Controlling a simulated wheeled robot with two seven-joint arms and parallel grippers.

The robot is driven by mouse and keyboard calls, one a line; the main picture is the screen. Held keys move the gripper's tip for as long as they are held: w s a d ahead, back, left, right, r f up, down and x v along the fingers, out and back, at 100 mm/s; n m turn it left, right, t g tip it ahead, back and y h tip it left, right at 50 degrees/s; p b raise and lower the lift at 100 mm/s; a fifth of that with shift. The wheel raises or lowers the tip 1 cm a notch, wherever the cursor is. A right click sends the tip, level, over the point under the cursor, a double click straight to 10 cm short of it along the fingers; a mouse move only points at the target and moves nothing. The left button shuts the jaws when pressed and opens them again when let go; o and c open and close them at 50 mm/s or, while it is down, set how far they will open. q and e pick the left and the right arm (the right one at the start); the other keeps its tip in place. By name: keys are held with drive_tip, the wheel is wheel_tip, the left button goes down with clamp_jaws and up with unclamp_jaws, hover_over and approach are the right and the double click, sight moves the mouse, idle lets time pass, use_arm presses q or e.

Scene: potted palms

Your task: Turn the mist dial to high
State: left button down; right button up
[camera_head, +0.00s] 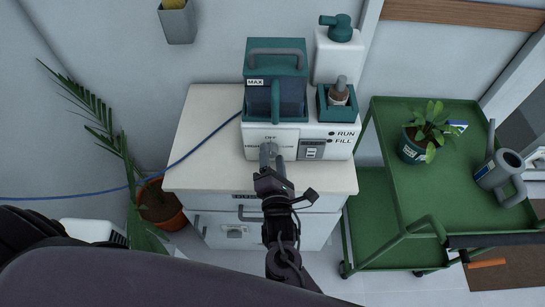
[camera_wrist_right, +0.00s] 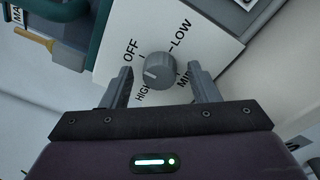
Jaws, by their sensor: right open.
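The grey round mist dial (camera_wrist_right: 158,71) sits on a white panel printed OFF, LOW, HIGH and a partly covered label starting MI. A small pale mark shows on the dial's lower-left side; which label it points at is hard to tell. My right gripper (camera_wrist_right: 162,88) is open, with one finger on each side of the dial and gaps showing. In the head view my right gripper (camera_head: 271,160) is at the front of the white mister unit (camera_head: 325,149) and hides most of the dial. My left gripper is not in view.
The unit carries a teal tank (camera_head: 274,59) marked MAX and stands on a white cabinet (camera_head: 207,135). A white bottle with a teal pump (camera_head: 341,28) stands behind. A green cart (camera_head: 400,188) holds a potted plant and a grey watering can (camera_head: 498,172). A blue cord runs left.

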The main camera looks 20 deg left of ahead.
drive_tip(key=c, duration=1)
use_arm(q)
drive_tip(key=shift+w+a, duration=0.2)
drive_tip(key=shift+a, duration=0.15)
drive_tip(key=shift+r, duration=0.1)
use_arm(e)
drive_tip(key=shift+m, duration=1.3)
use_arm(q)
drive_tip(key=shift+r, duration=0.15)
use_arm(e)
drive_tip(key=shift+f+m+t, duration=0.2)
drive_tip(key=shift+m+t, duration=0.1)
drive_tip(key=shift+m, duration=1.9)
